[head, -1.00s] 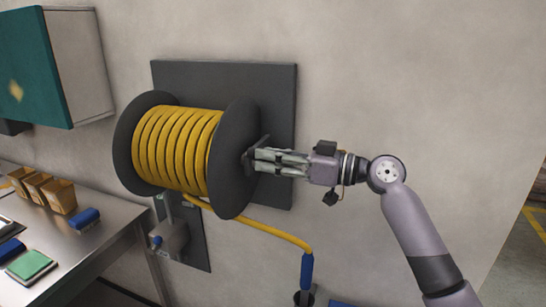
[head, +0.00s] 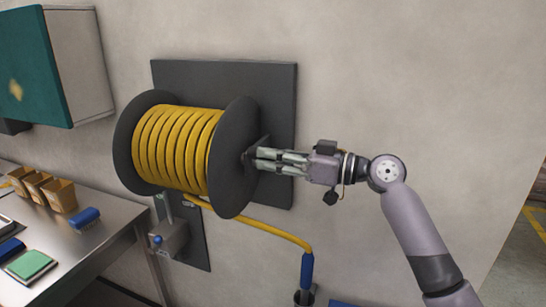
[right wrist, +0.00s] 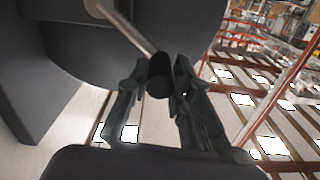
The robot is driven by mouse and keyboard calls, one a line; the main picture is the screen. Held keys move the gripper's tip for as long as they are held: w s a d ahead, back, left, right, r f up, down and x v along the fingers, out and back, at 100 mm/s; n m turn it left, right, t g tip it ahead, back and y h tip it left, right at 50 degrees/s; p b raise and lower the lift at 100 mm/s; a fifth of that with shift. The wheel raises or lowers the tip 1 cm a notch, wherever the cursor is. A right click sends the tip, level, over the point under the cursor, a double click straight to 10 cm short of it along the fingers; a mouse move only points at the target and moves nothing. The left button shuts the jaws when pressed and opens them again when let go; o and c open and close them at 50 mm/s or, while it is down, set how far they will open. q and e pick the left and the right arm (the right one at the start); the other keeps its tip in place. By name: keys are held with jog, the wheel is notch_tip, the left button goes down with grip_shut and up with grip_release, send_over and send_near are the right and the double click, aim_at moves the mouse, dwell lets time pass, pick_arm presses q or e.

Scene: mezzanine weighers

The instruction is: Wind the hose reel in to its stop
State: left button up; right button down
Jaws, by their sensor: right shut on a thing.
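The hose reel (head: 178,150) is mounted on a dark wall plate (head: 278,90), with yellow hose wound in several turns between two dark round flanges. A length of hose (head: 260,232) runs from below the drum to the right and ends in a blue nozzle (head: 307,270) pointing down. My right gripper (head: 262,156) is at the right flange. In the right wrist view its fingers are shut on the black knob of the crank handle (right wrist: 159,77), at the end of a metal rod. My left gripper is not in view.
A steel table (head: 105,225) at the left holds small tan bins (head: 58,193), a blue brush-like block (head: 85,217) and a green pad (head: 30,264). A teal cabinet (head: 25,65) hangs above. A grey wall box (head: 170,239) sits under the reel. The wall to the right is bare.

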notch_tip(320, 180, down, 6)
jog(key=s+n+b, duration=0.1)
jog(key=n+b, duration=0.5)
jog(key=b, duration=0.8)
jog(key=shift+s+a+b, duration=0.4)
jog(key=c, duration=1.7)
grip_release()
jog(key=shift+o, duration=1.4)
jog(key=shift+r, duration=0.1)
jog(key=shift+d, duration=0.1)
